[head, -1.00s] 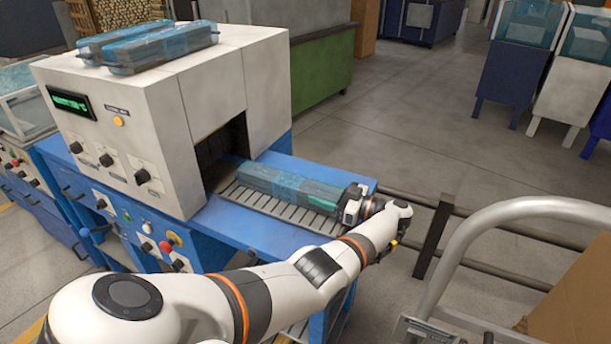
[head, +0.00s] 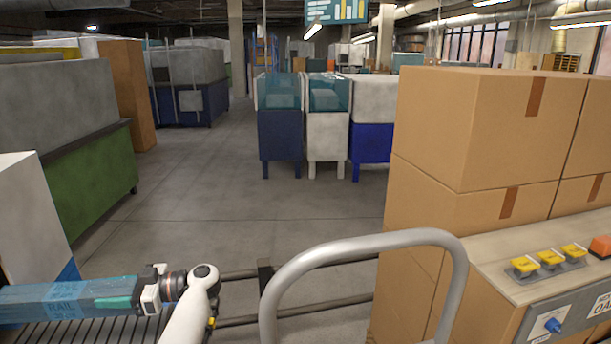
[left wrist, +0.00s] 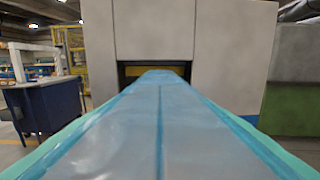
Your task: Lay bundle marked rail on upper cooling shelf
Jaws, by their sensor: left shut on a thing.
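The bundle marked RAIL (head: 62,300) is a long pack in blue translucent wrap, at the lower left of the head view. My left gripper (head: 141,296) is shut on its right end, beside a teal-green strip. In the left wrist view the bundle (left wrist: 158,125) stretches away lengthwise toward the dark opening of the pale machine (left wrist: 235,55). The bundle is level over the slatted outfeed (head: 60,336); I cannot tell whether it touches the slats. My right gripper is not in view. I cannot make out an upper cooling shelf in these frames.
A grey tubular handle (head: 365,240) stands front centre, with dark rails (head: 330,312) behind it. Stacked cardboard boxes (head: 470,130) and a button panel (head: 555,265) fill the right. A green-sided bin (head: 95,180) is at left. The floor between (head: 220,200) is clear.

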